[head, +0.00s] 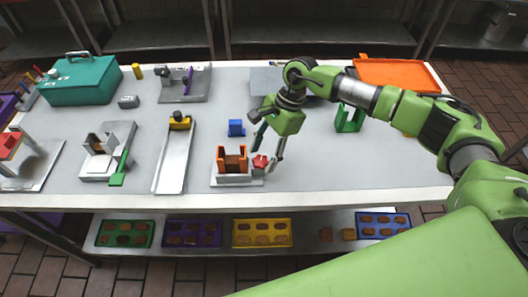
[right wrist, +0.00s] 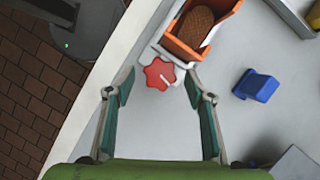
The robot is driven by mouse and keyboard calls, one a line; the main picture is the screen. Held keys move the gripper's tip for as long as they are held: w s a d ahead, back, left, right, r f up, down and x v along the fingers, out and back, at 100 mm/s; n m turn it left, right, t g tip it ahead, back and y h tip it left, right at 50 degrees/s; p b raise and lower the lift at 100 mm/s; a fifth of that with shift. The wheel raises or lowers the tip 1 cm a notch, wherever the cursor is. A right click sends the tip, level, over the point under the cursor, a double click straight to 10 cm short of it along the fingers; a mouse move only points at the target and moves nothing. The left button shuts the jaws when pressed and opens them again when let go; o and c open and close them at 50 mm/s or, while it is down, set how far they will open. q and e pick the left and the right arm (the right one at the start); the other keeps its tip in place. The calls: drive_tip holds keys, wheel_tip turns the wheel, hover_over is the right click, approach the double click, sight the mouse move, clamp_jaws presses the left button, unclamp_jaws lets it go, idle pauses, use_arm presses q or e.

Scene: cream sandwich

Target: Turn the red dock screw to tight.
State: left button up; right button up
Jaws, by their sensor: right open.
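The red dock screw (head: 260,162) is a star-shaped knob at the right side of an orange dock (head: 232,160) on a white base. In the right wrist view the red screw (right wrist: 159,73) lies ahead of and between my fingertips, with a light line on its face. The orange dock (right wrist: 183,42) holds a brown biscuit (right wrist: 195,27) there. My right gripper (head: 266,152) is open in the head view, its fingers on either side of the screw. In the right wrist view the right gripper (right wrist: 157,82) is empty and its teal fingers appear apart from the screw. My left gripper is not visible.
A blue block (head: 236,128) stands behind the dock. A metal ramp with a yellow piece (head: 179,122) lies to the left. A green holder (head: 350,119) and an orange tray (head: 398,74) are to the right. The table's front edge is close to the dock.

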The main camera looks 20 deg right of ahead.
drive_tip(key=c, duration=1.1)
